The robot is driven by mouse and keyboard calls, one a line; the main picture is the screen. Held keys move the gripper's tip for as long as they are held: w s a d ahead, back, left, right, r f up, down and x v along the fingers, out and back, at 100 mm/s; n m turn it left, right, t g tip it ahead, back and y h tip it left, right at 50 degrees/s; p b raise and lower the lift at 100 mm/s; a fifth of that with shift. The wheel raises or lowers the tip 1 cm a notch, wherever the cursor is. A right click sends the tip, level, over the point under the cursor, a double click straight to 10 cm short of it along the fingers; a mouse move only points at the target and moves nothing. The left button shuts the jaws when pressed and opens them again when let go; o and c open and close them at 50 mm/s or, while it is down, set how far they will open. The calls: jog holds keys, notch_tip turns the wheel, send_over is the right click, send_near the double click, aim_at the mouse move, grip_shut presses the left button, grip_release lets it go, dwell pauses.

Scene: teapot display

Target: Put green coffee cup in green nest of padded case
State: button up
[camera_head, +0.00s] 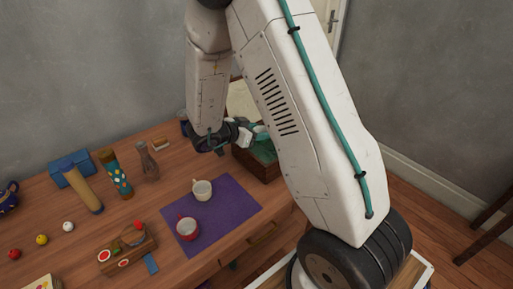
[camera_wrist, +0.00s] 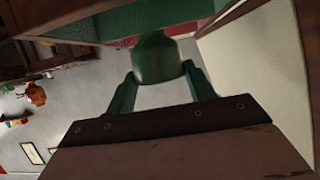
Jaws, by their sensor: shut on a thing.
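My gripper (camera_head: 254,131) is over the padded case (camera_head: 258,168), partly behind my arm in the head view. In the wrist view my gripper's green fingers (camera_wrist: 160,82) are shut on the green coffee cup (camera_wrist: 157,58), which shows as a rounded dark green shape between them. The case is a dark wooden box with green padding inside and a pale raised lid (camera_head: 240,102). In the wrist view its green lining (camera_wrist: 120,22) and cream lid panel (camera_wrist: 255,60) lie close around the cup. Whether the cup touches the padding, I cannot tell. The nests are mostly hidden.
A white cup (camera_head: 202,190) and a red cup (camera_head: 187,229) stand on a purple mat (camera_head: 225,207) left of the case. A brown bottle (camera_head: 147,161), a patterned cylinder (camera_head: 116,175) and several small balls stand farther left on the wooden table.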

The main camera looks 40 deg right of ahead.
jog(key=shift+f, duration=3.15)
jog(key=shift+f, duration=0.2)
jog(key=o, duration=1)
